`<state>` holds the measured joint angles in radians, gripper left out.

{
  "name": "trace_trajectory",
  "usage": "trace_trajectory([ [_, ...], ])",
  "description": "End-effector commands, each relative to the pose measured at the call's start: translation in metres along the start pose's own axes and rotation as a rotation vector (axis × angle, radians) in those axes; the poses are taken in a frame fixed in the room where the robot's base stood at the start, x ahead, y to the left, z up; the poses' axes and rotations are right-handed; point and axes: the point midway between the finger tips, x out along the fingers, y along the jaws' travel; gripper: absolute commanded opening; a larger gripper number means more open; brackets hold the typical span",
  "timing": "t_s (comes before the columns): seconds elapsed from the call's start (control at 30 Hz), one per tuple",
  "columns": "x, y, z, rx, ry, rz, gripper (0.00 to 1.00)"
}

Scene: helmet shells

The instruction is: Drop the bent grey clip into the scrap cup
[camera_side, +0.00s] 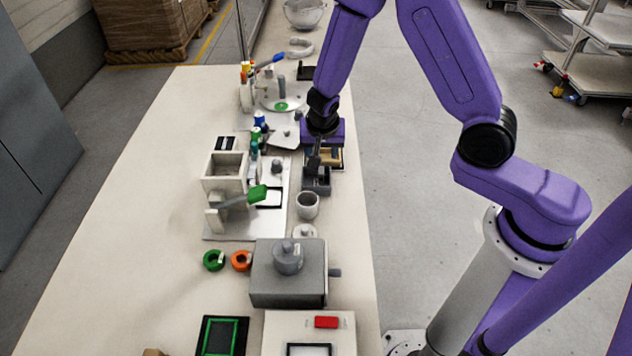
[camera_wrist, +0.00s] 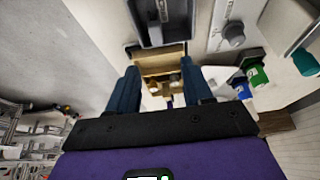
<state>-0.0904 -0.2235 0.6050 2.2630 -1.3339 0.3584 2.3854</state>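My gripper (camera_side: 314,165) hangs over the small bins at the right side of the bench. In the wrist view its two blue fingers (camera_wrist: 162,78) are apart, with no held object visible between them. A dark grey bin (camera_side: 317,187) lies just in front of the gripper; in the wrist view it is at the top (camera_wrist: 148,37). A small pale grey piece (camera_wrist: 163,12) shows inside it, possibly the bent grey clip, but its shape is unclear. A round grey cup (camera_side: 307,211), apparently the scrap cup, stands on the bench nearer the side camera than the bin.
A tan bin (camera_wrist: 157,60) with small brass-like parts lies beyond the grey bin. A fixture with a green-handled lever (camera_side: 257,194) and several coloured bottles (camera_side: 259,120) stand to the left. A grey machine block (camera_side: 288,283) stands nearer the camera. The left of the bench is clear.

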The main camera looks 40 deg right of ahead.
Motion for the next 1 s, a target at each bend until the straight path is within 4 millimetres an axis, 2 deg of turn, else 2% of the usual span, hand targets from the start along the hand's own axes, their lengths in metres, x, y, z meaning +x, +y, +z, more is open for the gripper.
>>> trace_trajectory([
  [0.17,-0.005,-0.001,0.000,0.001,0.002,-0.001,0.50],
  [0.37,-0.025,-0.001,-0.001,0.001,0.003,-0.003,0.50],
  [0.67,-0.066,-0.001,-0.001,0.002,0.003,-0.005,0.50],
  [1.0,-0.120,-0.001,0.000,0.000,0.001,-0.007,0.50],
])
